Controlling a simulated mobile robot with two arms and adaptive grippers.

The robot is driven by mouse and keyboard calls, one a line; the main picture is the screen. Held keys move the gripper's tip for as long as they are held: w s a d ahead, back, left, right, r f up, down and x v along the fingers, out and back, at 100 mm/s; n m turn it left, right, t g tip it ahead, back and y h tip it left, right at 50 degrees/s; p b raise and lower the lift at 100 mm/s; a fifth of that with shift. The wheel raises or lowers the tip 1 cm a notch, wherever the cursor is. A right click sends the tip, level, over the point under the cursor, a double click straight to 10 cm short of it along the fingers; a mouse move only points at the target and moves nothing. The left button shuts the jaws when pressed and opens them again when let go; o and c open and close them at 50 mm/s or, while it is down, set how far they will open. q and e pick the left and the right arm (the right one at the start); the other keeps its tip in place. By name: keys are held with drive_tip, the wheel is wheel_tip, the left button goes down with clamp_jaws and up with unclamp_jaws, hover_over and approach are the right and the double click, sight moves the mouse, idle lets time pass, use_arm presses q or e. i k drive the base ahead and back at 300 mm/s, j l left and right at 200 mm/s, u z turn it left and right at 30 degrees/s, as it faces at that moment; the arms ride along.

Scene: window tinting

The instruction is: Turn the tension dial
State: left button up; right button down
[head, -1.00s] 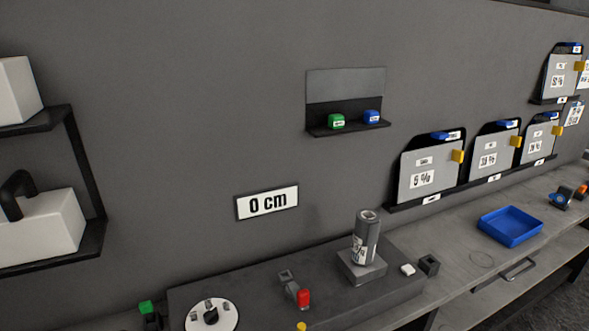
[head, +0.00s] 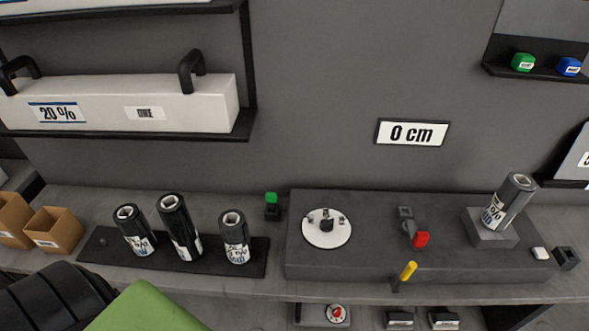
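A round white disc (head: 311,236) with a dark centre and small blocks around it sits on the left part of a dark raised platform (head: 372,266). A smaller round red dial (head: 337,314) shows on a grey box below the bench edge. No readable label tells which of these is the tension dial. A sign reading "0 cm" (head: 411,133) hangs on the wall above the platform. Neither of my grippers is in view.
Dark rolls (head: 178,229) stand on a black mat at left, beside cardboard boxes (head: 52,231). The platform holds a red-ended lever (head: 421,240), and a roll (head: 508,203) on a grey block. A yellow handle (head: 407,271) rises at its front.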

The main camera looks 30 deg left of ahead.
sight(326, 226)
drive_tip(key=u, duration=0.7)
drive_tip(key=j+z, duration=0.1)
drive_tip(key=j, duration=0.15)
